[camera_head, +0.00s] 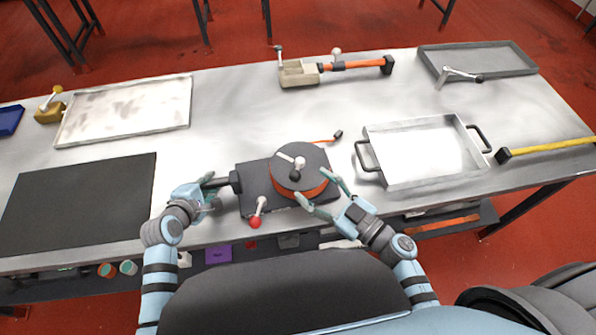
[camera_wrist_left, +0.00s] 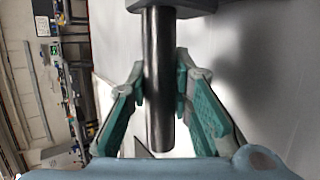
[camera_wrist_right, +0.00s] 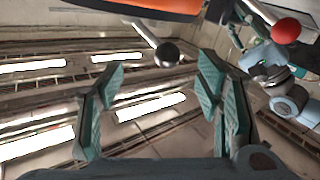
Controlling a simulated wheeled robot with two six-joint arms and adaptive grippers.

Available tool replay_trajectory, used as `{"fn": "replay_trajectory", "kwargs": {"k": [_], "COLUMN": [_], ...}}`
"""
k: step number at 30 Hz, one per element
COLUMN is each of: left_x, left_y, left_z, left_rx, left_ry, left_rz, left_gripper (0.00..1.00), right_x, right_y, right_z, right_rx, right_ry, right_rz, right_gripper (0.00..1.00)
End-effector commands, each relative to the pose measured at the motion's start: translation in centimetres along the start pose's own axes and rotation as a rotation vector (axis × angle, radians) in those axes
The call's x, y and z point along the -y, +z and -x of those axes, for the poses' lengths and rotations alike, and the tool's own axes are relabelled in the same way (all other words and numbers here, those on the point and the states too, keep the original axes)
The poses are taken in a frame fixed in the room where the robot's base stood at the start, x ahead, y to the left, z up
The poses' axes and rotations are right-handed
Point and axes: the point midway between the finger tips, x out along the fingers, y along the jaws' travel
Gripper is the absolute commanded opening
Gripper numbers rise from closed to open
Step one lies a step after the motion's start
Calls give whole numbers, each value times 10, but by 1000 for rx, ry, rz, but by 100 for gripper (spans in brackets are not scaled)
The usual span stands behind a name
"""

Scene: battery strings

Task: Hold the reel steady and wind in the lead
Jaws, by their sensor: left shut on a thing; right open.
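The reel (camera_head: 290,159) has a dark round top with orange lead wound beneath it, on a dark base plate (camera_head: 256,181). A pale crank with a dark knob (camera_head: 295,175) sits on top. The lead's free end (camera_head: 322,141) runs out to a black plug (camera_head: 338,134). My left gripper (camera_head: 213,190) is shut on the black bar handle (camera_wrist_left: 157,90) at the base's left side. My right gripper (camera_head: 313,184) is open and empty at the reel's front right. In the right wrist view a black knob (camera_wrist_right: 167,54) hangs beyond its open fingers, apart from them.
A red-knobbed lever (camera_head: 256,214) stands at the base's front. A metal tray with handles (camera_head: 375,178) is to the right, a yellow-strapped item (camera_head: 545,147) beyond it. A black mat (camera_head: 80,203) lies left. A clamp with an orange handle (camera_head: 350,65) is behind. The table between is clear.

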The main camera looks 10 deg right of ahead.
Motion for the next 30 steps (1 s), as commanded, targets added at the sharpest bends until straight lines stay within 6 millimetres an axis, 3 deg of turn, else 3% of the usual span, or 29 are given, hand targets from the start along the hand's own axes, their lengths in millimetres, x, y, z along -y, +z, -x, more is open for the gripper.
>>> {"fn": "replay_trajectory", "kwargs": {"k": [3,7,17,28,30], "left_x": [8,8,8,7,7], "left_y": [0,0,0,-1,-1], "left_z": [-1,-1,-1,-1,0], "left_rx": [0,0,0,-1,-1], "left_ry": [-18,-18,-18,-18,-17], "left_rz": [0,0,-1,-2,-3], "left_gripper": [0,0,0,0,0], "right_x": [0,0,1,0,0], "right_y": [0,1,1,1,1], "right_z": [-30,-53,-62,-61,-61], "right_rx": [-3,-1,1,1,0], "right_ry": [1,0,-2,-1,0], "right_rz": [-1,-1,0,1,1], "right_gripper": [59,59,59,0,0]}}
